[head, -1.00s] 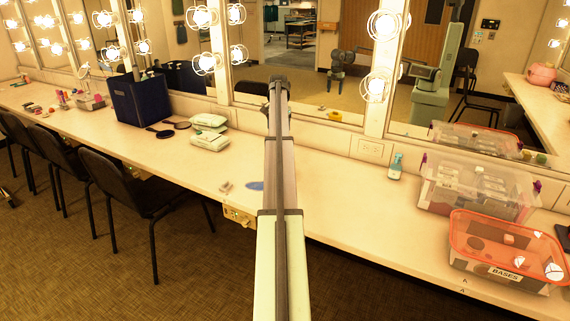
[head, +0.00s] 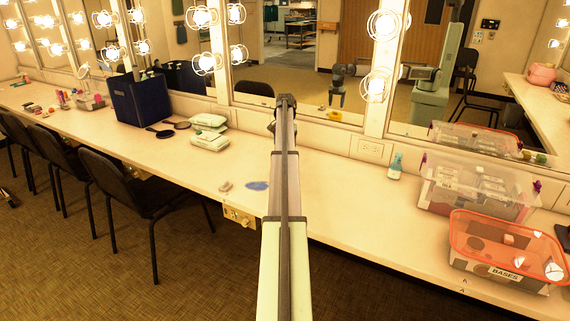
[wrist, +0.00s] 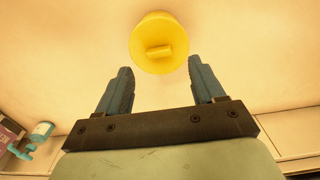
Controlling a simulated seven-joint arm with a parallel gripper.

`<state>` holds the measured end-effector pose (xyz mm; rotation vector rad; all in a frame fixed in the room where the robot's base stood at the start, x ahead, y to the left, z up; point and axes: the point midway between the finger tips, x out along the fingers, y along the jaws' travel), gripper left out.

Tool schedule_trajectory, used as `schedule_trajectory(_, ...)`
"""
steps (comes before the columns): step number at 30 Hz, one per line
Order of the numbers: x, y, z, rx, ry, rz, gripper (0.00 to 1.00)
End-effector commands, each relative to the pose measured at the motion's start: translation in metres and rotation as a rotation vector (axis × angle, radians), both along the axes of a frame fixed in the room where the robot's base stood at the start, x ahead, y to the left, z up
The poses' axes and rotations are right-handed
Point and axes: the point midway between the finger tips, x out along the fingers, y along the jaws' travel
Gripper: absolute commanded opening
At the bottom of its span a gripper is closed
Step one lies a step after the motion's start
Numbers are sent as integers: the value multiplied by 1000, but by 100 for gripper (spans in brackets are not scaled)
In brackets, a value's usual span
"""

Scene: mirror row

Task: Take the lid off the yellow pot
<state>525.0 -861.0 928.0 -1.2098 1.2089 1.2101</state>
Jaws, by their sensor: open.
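The yellow pot (wrist: 140,40) shows from above in the wrist view, at top centre. Its yellow lid (wrist: 160,51) has a short raised bar as a handle; the lid appears to be on the pot. My gripper (wrist: 160,64) is open, with nothing between its blue-grey fingers. The fingertips point towards the pot, one to each side of the lid's bar in the picture, and look apart from it. In the head view my arm hides the pot and the gripper; a small yellow shape (head: 334,115) shows low in the mirror, probably the pot's reflection.
The counter (head: 340,190) runs along the mirrors. A blue patch (head: 257,185) lies left of my arm, with white packs (head: 209,140) farther left. At right stand a small teal bottle (head: 395,167), a clear bin (head: 475,190) and an orange-rimmed bin (head: 505,255).

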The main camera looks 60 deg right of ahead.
Motion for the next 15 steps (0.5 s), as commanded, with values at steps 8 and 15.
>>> schedule_trajectory(8,-2,2,-32,1,1,0,68)
schedule_trajectory(15,-2,2,-49,0,0,1,68)
